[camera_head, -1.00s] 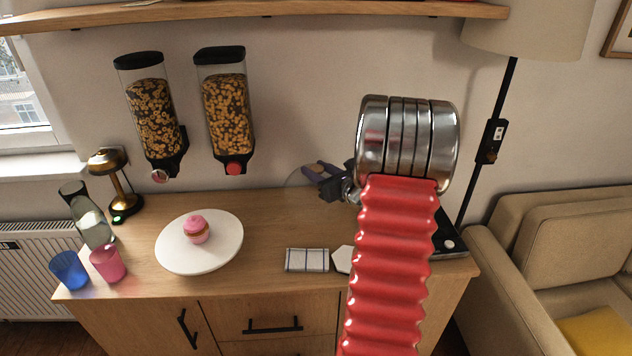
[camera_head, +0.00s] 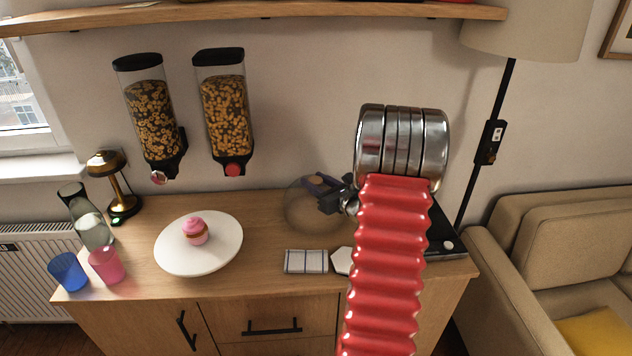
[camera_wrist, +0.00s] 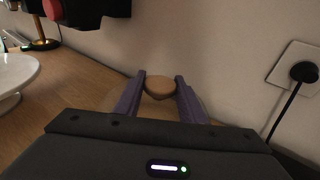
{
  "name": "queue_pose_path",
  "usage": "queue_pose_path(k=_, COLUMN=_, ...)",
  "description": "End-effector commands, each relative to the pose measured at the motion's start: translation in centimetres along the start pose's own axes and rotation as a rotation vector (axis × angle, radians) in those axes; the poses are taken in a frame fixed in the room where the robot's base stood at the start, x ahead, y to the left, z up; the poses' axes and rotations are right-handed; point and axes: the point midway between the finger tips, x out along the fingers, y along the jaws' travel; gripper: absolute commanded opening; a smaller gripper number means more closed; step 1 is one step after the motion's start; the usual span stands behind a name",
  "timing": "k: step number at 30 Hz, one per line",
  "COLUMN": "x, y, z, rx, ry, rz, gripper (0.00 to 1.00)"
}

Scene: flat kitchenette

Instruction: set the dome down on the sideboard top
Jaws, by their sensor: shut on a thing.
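The clear dome (camera_head: 303,214) is see-through and faint in the head view, with the back of the sideboard top (camera_head: 265,215) behind it. My gripper (camera_head: 316,182) is above the dome, shut on its round wooden knob. In the wrist view the knob (camera_wrist: 160,86) sits between the purple fingers of my gripper (camera_wrist: 160,90). The dome looks upright and low over the wood, right of the white stand. I cannot tell whether its rim touches the top.
A white stand (camera_head: 175,256) holds a pink cupcake (camera_head: 195,230). A checked cloth (camera_head: 306,262) and a white tile (camera_head: 343,261) lie in front of the dome. Two cereal dispensers (camera_head: 225,115) hang behind. Cups (camera_head: 104,264), a carafe (camera_head: 92,222) and a brass lamp (camera_head: 118,190) stand left.

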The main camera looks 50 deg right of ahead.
Motion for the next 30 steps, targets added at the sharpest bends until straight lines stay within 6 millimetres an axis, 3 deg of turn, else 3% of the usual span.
queue_pose_path(k=8, x=0.0, y=0.0, z=0.0, rx=0.0, ry=0.0, rz=-0.001, gripper=0.55)
queue_pose_path(k=18, x=-0.1, y=0.0, z=0.2, rx=0.0, ry=0.0, rz=-0.001, gripper=0.55)
queue_pose_path(k=23, x=-1.4, y=-0.1, z=0.1, rx=0.001, ry=0.001, rz=-0.002, gripper=0.55)
queue_pose_path(k=30, x=-5.3, y=-0.1, z=0.2, rx=0.001, ry=0.001, rz=-0.004, gripper=0.55)
